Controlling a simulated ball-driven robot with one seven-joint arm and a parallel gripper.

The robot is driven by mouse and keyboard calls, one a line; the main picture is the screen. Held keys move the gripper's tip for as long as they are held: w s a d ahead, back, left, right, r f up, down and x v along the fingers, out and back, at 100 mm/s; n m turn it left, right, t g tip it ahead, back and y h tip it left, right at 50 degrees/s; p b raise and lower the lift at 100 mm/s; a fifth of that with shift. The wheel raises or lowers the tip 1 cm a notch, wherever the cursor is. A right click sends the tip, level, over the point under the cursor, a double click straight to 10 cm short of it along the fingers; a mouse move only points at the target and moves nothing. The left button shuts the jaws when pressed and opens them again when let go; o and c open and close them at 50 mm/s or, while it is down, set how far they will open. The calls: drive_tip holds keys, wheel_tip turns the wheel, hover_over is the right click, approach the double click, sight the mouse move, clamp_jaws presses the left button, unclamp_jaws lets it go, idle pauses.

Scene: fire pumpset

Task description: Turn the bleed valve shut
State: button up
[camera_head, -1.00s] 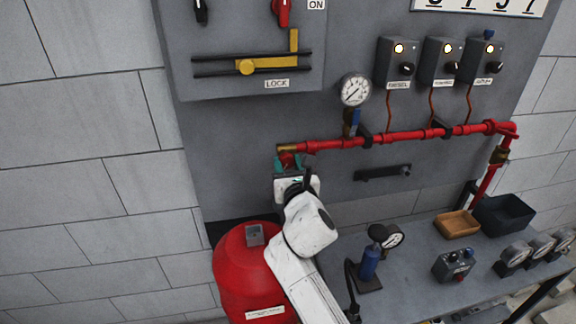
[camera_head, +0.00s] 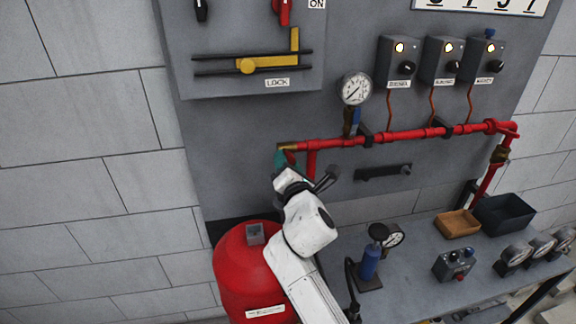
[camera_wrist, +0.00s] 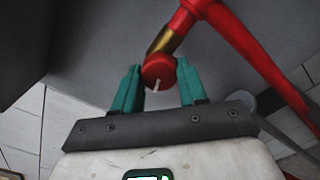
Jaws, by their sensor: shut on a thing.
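The bleed valve has a round red knob (camera_wrist: 159,71) with a white line on its face, on a brass stub (camera_wrist: 168,41) at the end of a red pipe. The white line slants slightly from upright in the wrist view. My gripper (camera_wrist: 160,66) has its teal fingers on either side of the knob and is shut on it. In the head view my gripper (camera_head: 281,158) is at the left end of the red pipe (camera_head: 400,136), below the brass end (camera_head: 287,147). There the fingers and my wrist hide the knob.
A red tank (camera_head: 245,275) stands below my arm. A pressure gauge (camera_head: 355,89) and a black wall bracket (camera_head: 383,172) are to the right. The bench (camera_head: 400,290) holds a blue hand pump (camera_head: 370,262), a brown tray (camera_head: 457,224) and several gauges.

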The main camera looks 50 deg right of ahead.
drive_tip(key=shift+m+b, duration=4.7)
drive_tip(key=shift+m, duration=6.2)
drive_tip(key=o, duration=1.1)
drive_tip(key=shift+r, duration=0.15)
drive_tip(key=shift+c, duration=0.2)
drive_tip(key=shift+s, duration=0.1)
drive_tip(key=b+v, duration=0.1)
drive_tip(key=v, duration=0.9)
drive_tip(key=shift+s+a, duration=0.25)
